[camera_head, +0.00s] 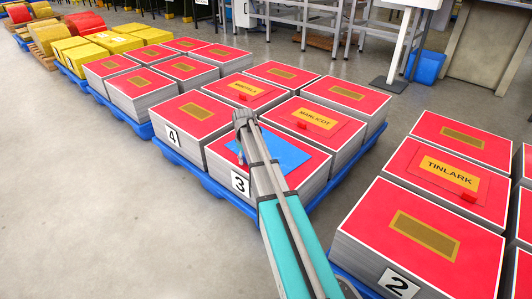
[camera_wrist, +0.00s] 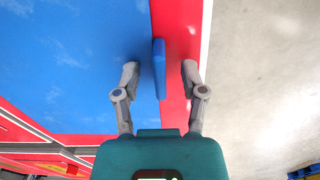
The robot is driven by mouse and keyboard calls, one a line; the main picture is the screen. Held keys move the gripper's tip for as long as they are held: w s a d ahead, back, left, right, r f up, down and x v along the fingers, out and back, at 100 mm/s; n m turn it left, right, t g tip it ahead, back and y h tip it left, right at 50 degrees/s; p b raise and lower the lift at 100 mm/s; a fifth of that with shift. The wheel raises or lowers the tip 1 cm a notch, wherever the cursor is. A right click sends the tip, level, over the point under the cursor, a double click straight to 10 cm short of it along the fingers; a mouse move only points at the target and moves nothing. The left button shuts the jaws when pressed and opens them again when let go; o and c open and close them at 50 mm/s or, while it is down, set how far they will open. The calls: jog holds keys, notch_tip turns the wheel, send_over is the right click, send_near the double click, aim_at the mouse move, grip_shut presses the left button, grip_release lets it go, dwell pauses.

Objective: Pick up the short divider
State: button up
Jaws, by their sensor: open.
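The short divider is most likely the flat blue sheet (camera_head: 283,151) on top of the red-and-white stack by the number 3 sign. In the wrist view the blue sheet (camera_wrist: 65,60) covers the left, with a narrow raised blue tab (camera_wrist: 159,68) at its right edge. My gripper (camera_head: 241,154) is over the left side of this stack. In the wrist view my gripper (camera_wrist: 160,74) is open, one finger on each side of the tab, with visible gaps. My arm hides part of the sheet in the head view.
Red-topped stacks stand close around on blue pallets (camera_head: 215,183). Nearby stacks carry labelled red dividers with red tabs, such as MABLICOT (camera_head: 319,118) and TINLARK (camera_head: 452,172). A number 2 sign (camera_head: 398,284) is at lower right. Grey floor (camera_head: 90,200) is clear at left.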

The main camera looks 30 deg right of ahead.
jog(key=shift+c, duration=0.2)
grip_shut()
jog(key=shift+r, duration=0.1)
dwell(0.5)
notch_tip(320, 180, up, 2)
jog(key=p, duration=0.2)
jog(key=shift+r+p, duration=0.2)
jog(key=shift+p, duration=0.15)
jog(key=s+a+r+p, duration=0.5)
jog(key=s+r+p, duration=0.5)
jog(key=s, duration=0.3)
jog(key=shift+a+r, duration=0.15)
jog(key=shift+r, duration=0.05)
